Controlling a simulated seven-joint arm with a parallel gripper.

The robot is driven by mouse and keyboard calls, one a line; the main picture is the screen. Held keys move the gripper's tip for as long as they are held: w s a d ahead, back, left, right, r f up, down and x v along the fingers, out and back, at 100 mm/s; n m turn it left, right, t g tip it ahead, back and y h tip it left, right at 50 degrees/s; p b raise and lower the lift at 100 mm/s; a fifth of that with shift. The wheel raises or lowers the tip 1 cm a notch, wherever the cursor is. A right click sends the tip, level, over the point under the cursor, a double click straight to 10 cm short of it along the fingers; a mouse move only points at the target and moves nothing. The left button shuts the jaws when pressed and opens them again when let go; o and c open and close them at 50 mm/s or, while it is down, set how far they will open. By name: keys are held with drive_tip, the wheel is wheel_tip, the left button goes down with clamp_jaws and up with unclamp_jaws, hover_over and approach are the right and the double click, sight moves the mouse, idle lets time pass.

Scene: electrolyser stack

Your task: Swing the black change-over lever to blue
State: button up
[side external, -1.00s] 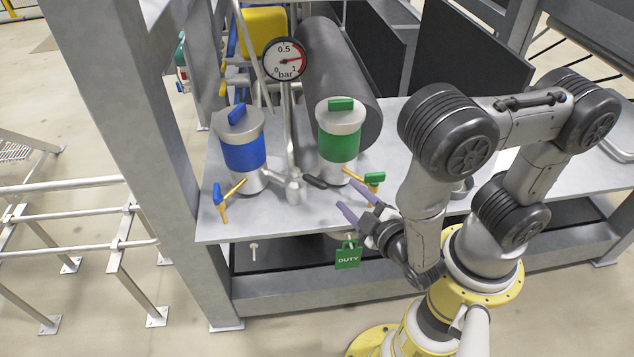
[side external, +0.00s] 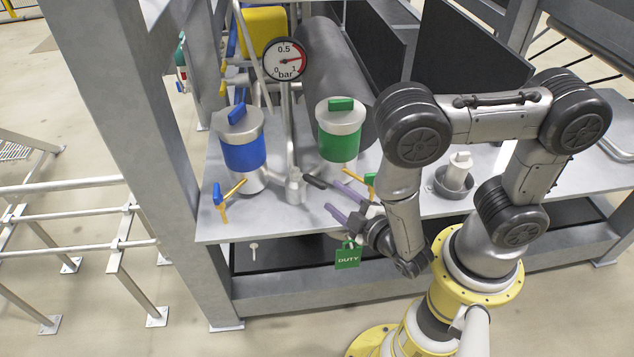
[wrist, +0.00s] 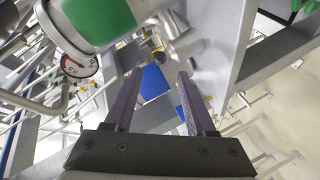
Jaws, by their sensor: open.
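The black change-over lever (side external: 315,181) sticks out to the right from a silver valve body (side external: 294,188), on the side of the green-banded canister (side external: 338,143). The blue-banded canister (side external: 243,152) stands to the left of the valve. My gripper (side external: 331,197) has two purple fingers, spread apart and empty, just right of the lever's tip; I cannot tell whether they touch it. In the wrist view the fingers (wrist: 157,80) are apart, with the green band (wrist: 100,20) at upper left and blue (wrist: 154,82) between them. The lever is hard to make out there.
A pressure gauge (side external: 287,59) rises on a pipe behind the valve. A yellow-handled blue tap (side external: 219,197) stands at front left; a similar green one is partly hidden behind my gripper. A green DUTY tag (side external: 347,256) hangs at the bench's front edge. A steel post (side external: 150,160) borders the left.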

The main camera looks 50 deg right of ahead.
sight(322, 187)
drive_tip(key=shift+x, duration=4.3)
clamp_jaws()
